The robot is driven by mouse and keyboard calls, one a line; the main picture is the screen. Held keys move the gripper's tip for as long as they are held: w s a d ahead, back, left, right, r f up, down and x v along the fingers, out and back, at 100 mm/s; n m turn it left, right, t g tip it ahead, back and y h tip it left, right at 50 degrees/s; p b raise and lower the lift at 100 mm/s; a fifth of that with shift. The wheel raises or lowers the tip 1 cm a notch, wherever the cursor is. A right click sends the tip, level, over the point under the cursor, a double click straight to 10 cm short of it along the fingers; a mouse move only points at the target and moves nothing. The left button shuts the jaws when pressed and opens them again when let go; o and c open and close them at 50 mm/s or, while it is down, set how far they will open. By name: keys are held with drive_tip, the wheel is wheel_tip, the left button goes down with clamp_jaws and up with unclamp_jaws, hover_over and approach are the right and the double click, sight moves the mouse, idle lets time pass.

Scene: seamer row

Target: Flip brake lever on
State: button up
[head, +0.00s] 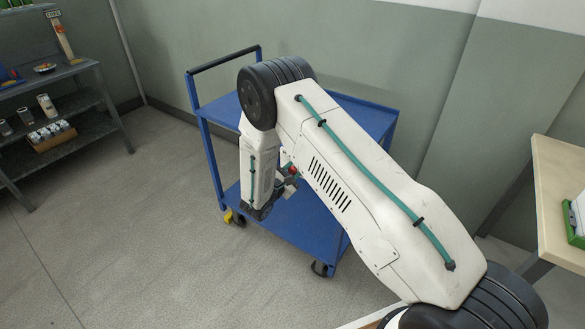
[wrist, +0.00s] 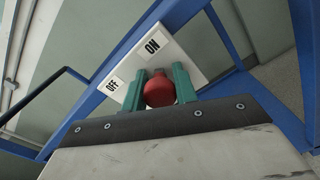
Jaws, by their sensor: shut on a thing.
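The brake lever's red round knob (wrist: 160,92) shows in the middle of the wrist view, in front of a white plate (wrist: 185,57) with ON and OFF labels. ON is above the knob at the upper edge, OFF further left. My gripper (wrist: 159,78) has its two green fingers on either side of the knob and is shut on it. The lever's shaft is hidden, and I cannot tell which label it leans to. The plate is by the blue frame of a cart (head: 300,232). In the head view my arm hides most of the plate and gripper.
The blue cart has a black-gripped handle (head: 225,60) and wheels, and stands near the grey wall. A dark shelf unit (head: 75,108) with cans stands at the left. A pale table (head: 560,185) with a green box is at the right. The floor at the left is clear.

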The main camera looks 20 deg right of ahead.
sight(292, 173)
drive_tip(key=shift+s+d+f+m, duration=0.1)
drive_tip(key=shift+m, duration=0.4)
drive_tip(key=o, duration=1)
drive_tip(key=shift+c, duration=0.2)
drive_tip(key=shift+s, duration=0.1)
drive_tip(key=v, duration=0.7)
drive_tip(key=shift+s+a, duration=0.2)
drive_tip(key=shift+a, duration=0.1)
